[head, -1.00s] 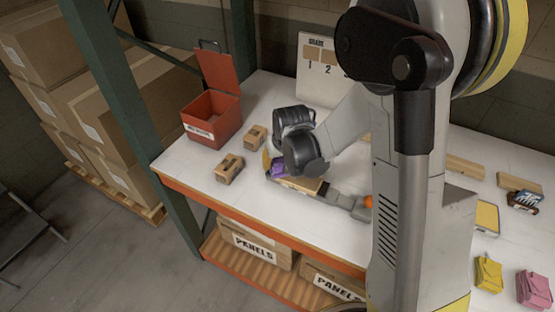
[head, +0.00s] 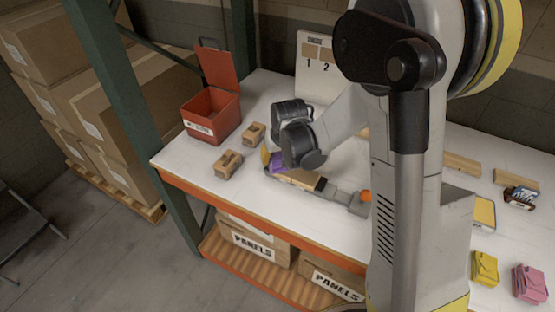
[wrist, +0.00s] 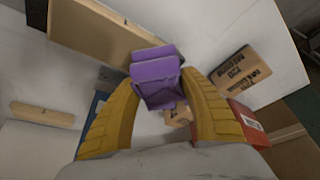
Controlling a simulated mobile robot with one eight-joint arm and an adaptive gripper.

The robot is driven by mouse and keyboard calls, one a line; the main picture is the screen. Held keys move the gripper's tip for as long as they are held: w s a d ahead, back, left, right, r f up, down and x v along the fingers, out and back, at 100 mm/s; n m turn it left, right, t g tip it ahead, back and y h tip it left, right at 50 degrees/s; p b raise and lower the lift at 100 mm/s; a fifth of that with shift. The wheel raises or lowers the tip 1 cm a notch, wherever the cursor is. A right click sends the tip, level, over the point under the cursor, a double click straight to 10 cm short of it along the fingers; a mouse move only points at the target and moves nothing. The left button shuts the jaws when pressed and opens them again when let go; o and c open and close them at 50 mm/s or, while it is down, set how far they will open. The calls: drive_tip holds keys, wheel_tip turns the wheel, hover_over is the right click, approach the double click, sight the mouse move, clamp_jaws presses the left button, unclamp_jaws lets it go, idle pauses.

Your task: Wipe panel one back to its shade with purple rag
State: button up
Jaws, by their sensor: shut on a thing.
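My gripper (wrist: 158,110) is shut on the purple rag (wrist: 157,75), which bunches between its yellow fingers. In the head view the rag (head: 277,162) shows just beside my wrist, low over the workbench. A tan wooden panel (wrist: 95,32) lies right by the rag in the wrist view; in the head view this panel (head: 300,179) is partly hidden by my wrist. I cannot tell whether the rag touches its face. A shade board (head: 310,80) with tan swatches above 1 and 2 stands at the back, its right side hidden by my arm.
An open red box (head: 211,115) stands at the bench's left end, with two small cardboard boxes (head: 228,165) (head: 254,133) near it. A yellow rag (head: 484,269) and pink rag (head: 530,284) lie at right.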

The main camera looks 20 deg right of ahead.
wheel_tip(320, 180, up, 4)
drive_tip(key=shift+s+a+r+p, duration=0.1)
drive_tip(key=shift+p, duration=0.7)
drive_tip(key=shift+w+d+r+p, duration=0.2)
drive_tip(key=shift+d+r+p, duration=0.05)
drive_tip(key=shift+r+p, duration=0.25)
drive_tip(key=shift+s+a+r+p, duration=0.1)
drive_tip(key=shift+r+p, duration=0.6)
drive_tip(key=shift+r, duration=0.6)
